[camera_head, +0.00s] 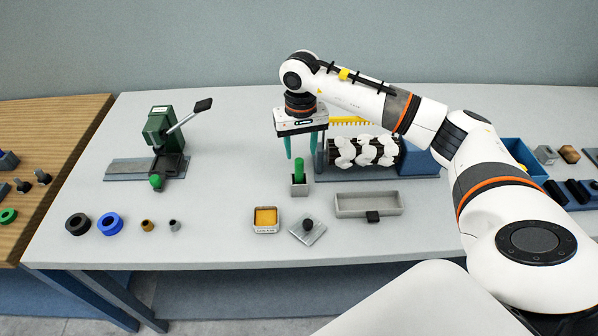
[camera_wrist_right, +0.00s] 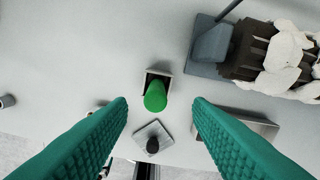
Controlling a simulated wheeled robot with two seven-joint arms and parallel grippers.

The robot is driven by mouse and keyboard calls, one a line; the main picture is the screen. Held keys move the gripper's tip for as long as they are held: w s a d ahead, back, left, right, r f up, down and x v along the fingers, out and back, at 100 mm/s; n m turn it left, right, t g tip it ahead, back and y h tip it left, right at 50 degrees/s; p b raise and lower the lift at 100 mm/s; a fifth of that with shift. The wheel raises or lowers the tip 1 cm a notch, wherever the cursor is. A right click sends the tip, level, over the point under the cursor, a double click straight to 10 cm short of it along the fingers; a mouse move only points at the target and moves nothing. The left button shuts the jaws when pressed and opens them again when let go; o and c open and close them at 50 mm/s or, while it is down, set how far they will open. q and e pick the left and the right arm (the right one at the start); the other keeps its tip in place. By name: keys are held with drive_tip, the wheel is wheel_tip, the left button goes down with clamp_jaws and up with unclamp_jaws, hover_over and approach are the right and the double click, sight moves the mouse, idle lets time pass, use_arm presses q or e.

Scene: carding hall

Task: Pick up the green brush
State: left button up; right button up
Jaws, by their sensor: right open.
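The green brush (camera_head: 299,170) stands upright in a small grey square holder (camera_head: 299,189) on the pale table, with its green handle upward. In the right wrist view the brush (camera_wrist_right: 155,96) shows from above, between the two finger lines, with the holder (camera_wrist_right: 164,80) around its lower part. My right gripper (camera_head: 300,146) is open and empty, its teal fingers pointing down, above and slightly behind the brush. In the right wrist view the fingers (camera_wrist_right: 160,102) are spread wide on either side of it. I see no contact. My left gripper is out of view.
A roller with white fleece (camera_head: 363,151) stands close right of the gripper. A grey tray (camera_head: 352,204), a yellow-filled tin (camera_head: 265,226) and a plate with a black knob (camera_head: 312,234) lie in front. A green hand press (camera_head: 160,126) stands left. The table between press and holder is clear.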

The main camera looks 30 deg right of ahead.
sight(299, 171)
wheel_tip(299, 171, down, 3)
drive_tip(key=shift+p, duration=0.35)
drive_tip(key=f, duration=0.1)
drive_tip(key=f+p, duration=0.2)
drive_tip(key=f, duration=0.1)
drive_tip(key=shift+a, duration=0.25)
drive_tip(key=shift+f, duration=0.65)
clamp_jaws()
